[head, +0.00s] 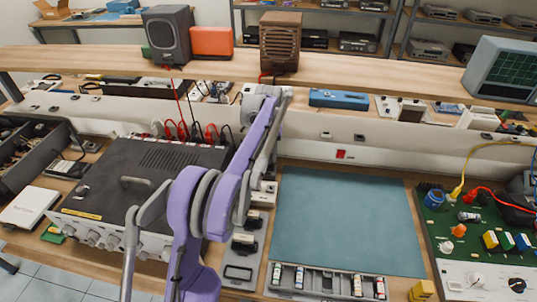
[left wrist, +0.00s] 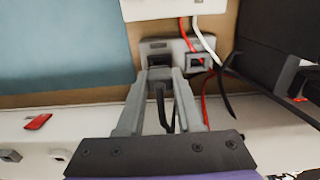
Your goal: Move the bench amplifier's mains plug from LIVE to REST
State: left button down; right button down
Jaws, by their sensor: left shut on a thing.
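The bench amplifier (head: 130,190) is the dark case with a row of knobs at the left in the head view. In the left wrist view my left gripper (left wrist: 160,76) is shut on a dark plug (left wrist: 159,74) with a black cord hanging between the fingers. The plug is at the left opening of a grey two-opening socket block (left wrist: 182,44); whether it is seated cannot be told. Red and white leads run by the right opening. In the head view my purple arm hides the gripper and plug. No LIVE or REST label is readable. My right gripper is not in view.
A white box (head: 262,192) and a grey block with dark fittings (head: 243,243) stand between the amplifier and a blue mat (head: 340,220). White trunking (head: 390,140) runs along the back. A green circuit board (head: 480,240) is at right. The mat is clear.

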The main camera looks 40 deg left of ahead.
pick_arm(q)
jog(key=shift+f+b, duration=0.45)
jog(key=shift+f, duration=0.5)
dwell(0.7)
jog(key=shift+c, duration=2.4)
grip_release()
notch_tip(320, 180, up, 11)
jog(key=shift+f+p, duration=0.1)
jog(key=shift+p, duration=0.5)
jog(key=shift+r+p, duration=1.75)
jog(key=shift+r, duration=0.75)
